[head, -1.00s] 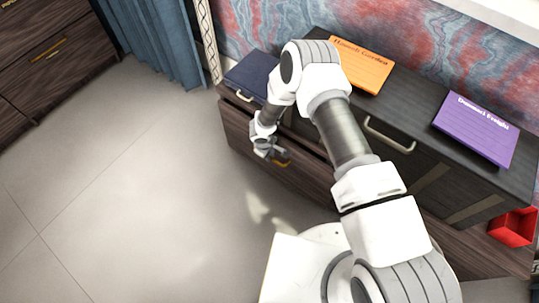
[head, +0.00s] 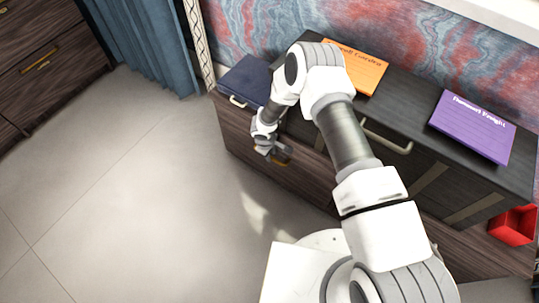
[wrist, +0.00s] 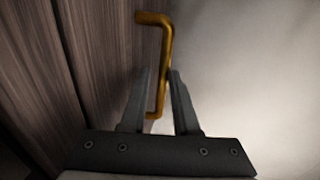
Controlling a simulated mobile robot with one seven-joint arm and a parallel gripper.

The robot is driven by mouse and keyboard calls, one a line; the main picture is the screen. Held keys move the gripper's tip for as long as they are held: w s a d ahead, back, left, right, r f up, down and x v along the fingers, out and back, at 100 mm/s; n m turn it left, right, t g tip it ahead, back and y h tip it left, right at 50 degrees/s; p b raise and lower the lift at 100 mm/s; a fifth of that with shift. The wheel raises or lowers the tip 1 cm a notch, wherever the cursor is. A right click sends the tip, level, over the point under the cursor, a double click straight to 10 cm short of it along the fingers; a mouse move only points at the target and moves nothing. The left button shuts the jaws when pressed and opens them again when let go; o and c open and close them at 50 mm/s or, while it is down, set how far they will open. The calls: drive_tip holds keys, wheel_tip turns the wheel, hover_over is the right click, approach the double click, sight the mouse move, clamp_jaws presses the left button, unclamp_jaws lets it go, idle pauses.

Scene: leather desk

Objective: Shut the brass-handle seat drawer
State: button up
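The brass handle (wrist: 166,50) is on the dark wood-grain drawer front (head: 239,132), low on the left part of the cabinet. In the head view the handle (head: 288,149) is partly hidden by my gripper (head: 270,152). In the wrist view my gripper (wrist: 158,75) has its fingers on either side of the handle's bar. The right finger is close to or touching the bar, and a gap shows on the left, so the gripper is open around it. The drawer front looks close to flush with the cabinet; my arm hides part of it.
A dark blue book (head: 247,80), an orange book (head: 362,73) and a purple book (head: 472,126) lie on the cabinet top. Pale handles (head: 388,137) stick out above the drawer. A red box (head: 514,226) is at the right. The floor (head: 130,190) at left is clear.

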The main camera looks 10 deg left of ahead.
drive_tip(key=o, duration=0.3)
drive_tip(key=shift+w, duration=0.1)
drive_tip(key=s+r+p, duration=0.1)
drive_tip(key=r, duration=0.4)
drive_tip(key=s+r+p, duration=0.1)
drive_tip(key=r+p, duration=0.1)
drive_tip(key=r, duration=0.4)
drive_tip(key=s+a+r+p, duration=0.1)
drive_tip(key=r+p, duration=0.1)
drive_tip(key=r, duration=0.4)
drive_tip(key=shift+s+a, duration=0.1)
drive_tip(key=shift+s, duration=0.05)
